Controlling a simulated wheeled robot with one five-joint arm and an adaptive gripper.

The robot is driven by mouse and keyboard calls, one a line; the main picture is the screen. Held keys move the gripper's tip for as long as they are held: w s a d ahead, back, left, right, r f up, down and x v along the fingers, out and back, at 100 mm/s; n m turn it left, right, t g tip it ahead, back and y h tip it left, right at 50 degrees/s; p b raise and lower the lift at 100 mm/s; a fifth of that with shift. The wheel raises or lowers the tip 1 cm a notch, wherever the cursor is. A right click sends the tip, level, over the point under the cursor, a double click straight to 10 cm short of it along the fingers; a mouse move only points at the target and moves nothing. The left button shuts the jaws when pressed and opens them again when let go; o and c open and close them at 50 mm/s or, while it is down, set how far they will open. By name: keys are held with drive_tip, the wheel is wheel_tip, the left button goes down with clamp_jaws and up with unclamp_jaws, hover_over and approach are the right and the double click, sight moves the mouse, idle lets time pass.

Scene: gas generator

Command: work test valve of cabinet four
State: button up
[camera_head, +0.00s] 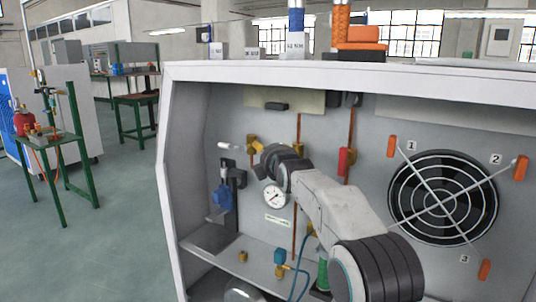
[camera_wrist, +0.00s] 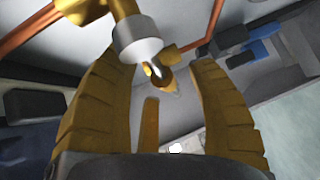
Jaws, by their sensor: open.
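The open cabinet (camera_head: 320,71) holds pipes, valves and a round gauge (camera_head: 275,196). My arm reaches into it, with its wrist beside the brass fittings on the back panel. In the wrist view, my gripper (camera_wrist: 172,75) is open, its two ridged yellow-brown fingers spread apart. A brass valve fitting with a silver collar (camera_wrist: 140,40) and a small brass tip shows between the fingers, without visible finger contact. I cannot tell whether it is the test valve. A brass fitting with a white handle (camera_head: 230,147) is left of my wrist. No cabinet number four is readable.
A fan grille (camera_head: 443,197) with orange clips numbered 1 to 3 is on the right. Copper pipes and a red-handled valve (camera_head: 346,161) are close to my arm. A blue device (camera_head: 221,199) is at lower left. Open floor and green benches lie beyond the cabinet's left wall.

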idle(0.4)
clamp_jaws()
idle(0.4)
